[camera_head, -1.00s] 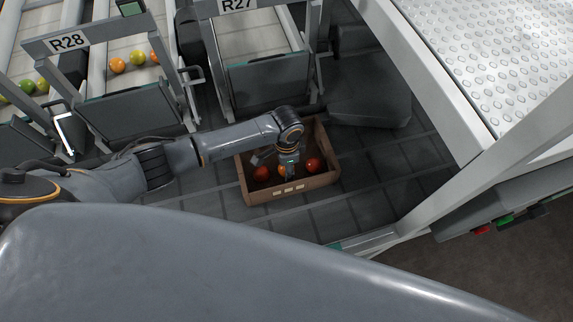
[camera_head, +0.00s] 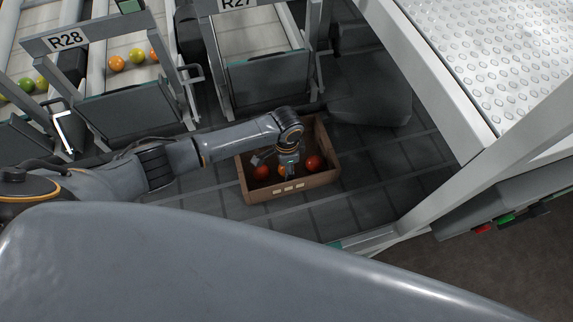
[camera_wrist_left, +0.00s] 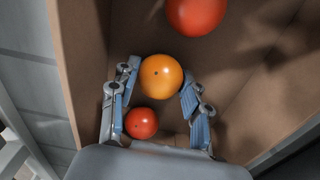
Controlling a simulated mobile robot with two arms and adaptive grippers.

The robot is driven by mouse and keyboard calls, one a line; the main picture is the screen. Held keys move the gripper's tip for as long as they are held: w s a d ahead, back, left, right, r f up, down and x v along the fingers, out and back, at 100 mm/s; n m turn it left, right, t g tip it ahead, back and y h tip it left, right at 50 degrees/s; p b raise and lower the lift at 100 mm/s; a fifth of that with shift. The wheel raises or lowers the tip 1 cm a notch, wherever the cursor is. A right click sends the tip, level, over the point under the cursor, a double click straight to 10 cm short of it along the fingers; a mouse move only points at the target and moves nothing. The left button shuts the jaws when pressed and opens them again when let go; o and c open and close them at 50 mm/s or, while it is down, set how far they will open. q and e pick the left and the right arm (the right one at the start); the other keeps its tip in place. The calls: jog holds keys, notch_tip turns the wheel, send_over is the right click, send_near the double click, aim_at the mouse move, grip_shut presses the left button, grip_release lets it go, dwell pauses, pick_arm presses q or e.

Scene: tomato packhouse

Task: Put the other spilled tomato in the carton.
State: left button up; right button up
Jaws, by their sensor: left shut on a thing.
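The brown carton (camera_head: 291,192) stands on the dark slatted belt. My left gripper (camera_head: 285,168) points down into it and is shut on an orange tomato (camera_wrist_left: 161,76), which sits between the fingertips in the wrist view. A small red tomato (camera_wrist_left: 141,123) shows below it between the fingers, apparently deeper in the carton. Another red tomato (camera_wrist_left: 197,14) is at the top of the wrist view. In the head view, red tomatoes show at the left (camera_head: 261,172) and right (camera_head: 313,163) inside the carton. The orange one is partly hidden by the fingers. My right gripper is not in view.
A white frame with a dimpled plate (camera_head: 490,60) rises at the right. The belt (camera_head: 405,165) is clear right of the carton.

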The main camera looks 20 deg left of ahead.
pick_arm(q)
jog(key=shift+f, duration=0.1)
jog(key=o, duration=0.9)
jog(key=shift+c, duration=0.2)
jog(key=c, duration=0.3)
notch_tip(320, 180, up, 7)
jog(key=p, duration=0.7)
jog(key=shift+p, duration=0.35)
